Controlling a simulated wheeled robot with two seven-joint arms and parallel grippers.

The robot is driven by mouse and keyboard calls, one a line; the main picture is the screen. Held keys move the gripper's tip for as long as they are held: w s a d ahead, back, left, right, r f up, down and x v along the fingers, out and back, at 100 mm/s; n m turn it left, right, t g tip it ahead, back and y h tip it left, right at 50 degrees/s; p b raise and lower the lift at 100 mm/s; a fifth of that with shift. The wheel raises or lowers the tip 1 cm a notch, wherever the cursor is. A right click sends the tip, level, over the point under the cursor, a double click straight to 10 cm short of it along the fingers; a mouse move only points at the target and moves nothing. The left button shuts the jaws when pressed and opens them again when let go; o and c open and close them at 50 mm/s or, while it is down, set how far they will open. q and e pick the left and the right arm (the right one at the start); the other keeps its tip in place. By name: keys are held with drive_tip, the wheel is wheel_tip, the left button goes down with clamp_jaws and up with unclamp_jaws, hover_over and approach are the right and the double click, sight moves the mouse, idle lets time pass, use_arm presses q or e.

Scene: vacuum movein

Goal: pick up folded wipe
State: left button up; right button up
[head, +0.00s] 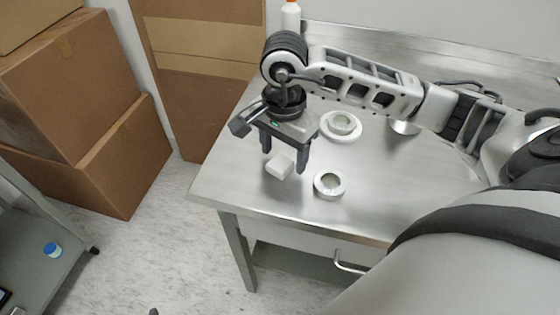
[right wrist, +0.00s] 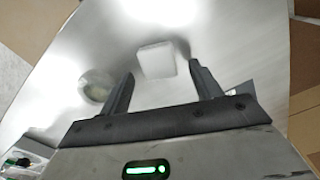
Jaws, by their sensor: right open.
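The folded wipe (head: 280,168) is a small white block on the metal table, near its left end. My right gripper (head: 283,158) is above it, pointing down, with its two dark fingers apart. In the right wrist view the wipe (right wrist: 156,60) shows just beyond and between the fingertips of the open right gripper (right wrist: 161,73). Nothing is held. I cannot tell from these views how much height separates the fingertips from the wipe. My left gripper is not in view.
The steel table (head: 225,185) carries a white-rimmed round part (head: 329,194) to the right of the wipe and another (head: 328,134) behind. A white bottle (head: 291,18) with an orange cap stands at the back. Cardboard boxes (head: 75,85) are left, with a cart (head: 25,255) below them.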

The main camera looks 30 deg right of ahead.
drive_tip(key=shift+f, duration=0.4)
drive_tip(key=c, duration=1.1)
